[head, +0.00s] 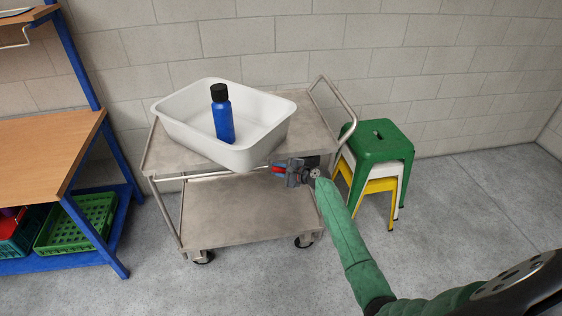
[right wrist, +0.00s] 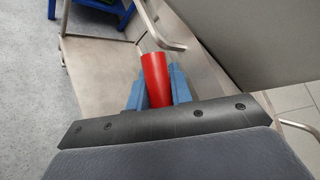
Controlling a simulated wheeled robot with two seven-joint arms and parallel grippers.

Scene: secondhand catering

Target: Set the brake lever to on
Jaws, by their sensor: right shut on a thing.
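A steel two-shelf cart (head: 232,208) stands against the block wall. The lever's base and any on or off marking are hidden or too small to read. My left gripper is not in view.
A white tub (head: 180,135) with a blue bottle (head: 222,118) sits on the cart's upper shelf. Stacked stools, green on top (head: 378,140), stand close right of the cart. A workbench (head: 50,150) with crates is at left. The front floor is clear.

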